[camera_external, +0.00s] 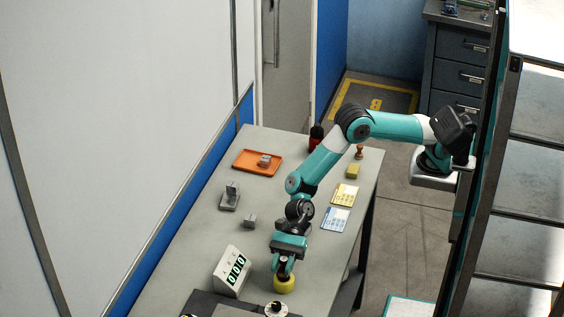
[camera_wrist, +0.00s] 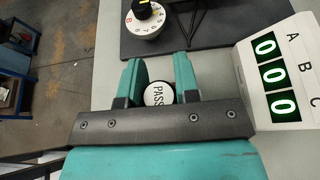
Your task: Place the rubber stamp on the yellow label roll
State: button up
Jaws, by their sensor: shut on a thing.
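My gripper (camera_external: 284,262) points down at the near end of the bench, shut on a dark rubber stamp (camera_external: 284,268). In the wrist view the stamp's round white top, marked PASS (camera_wrist: 156,95), sits between the two teal fingers of my gripper (camera_wrist: 159,80). The yellow label roll (camera_external: 284,284) stands on the bench directly under the stamp. The stamp's lower end appears at the roll's top; I cannot tell whether they touch. The roll is hidden in the wrist view.
A white counter box with green digits (camera_external: 233,271) stands close on the left; it shows in the wrist view (camera_wrist: 281,75). A dial (camera_wrist: 145,18) is nearby on a dark plate (camera_wrist: 215,28). Cards (camera_external: 335,220), metal blocks (camera_external: 250,220) and an orange tray (camera_external: 250,170) lie farther back.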

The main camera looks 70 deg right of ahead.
jog(key=shift+f, duration=1)
jog(key=o, duration=0.9)
jog(key=shift+f, duration=0.1)
jog(key=shift+o, duration=0.2)
jog(key=b+v, duration=0.1)
jog(key=v, duration=1.1)
jog(key=shift+b, duration=0.35)
jog(key=shift+d, duration=0.1)
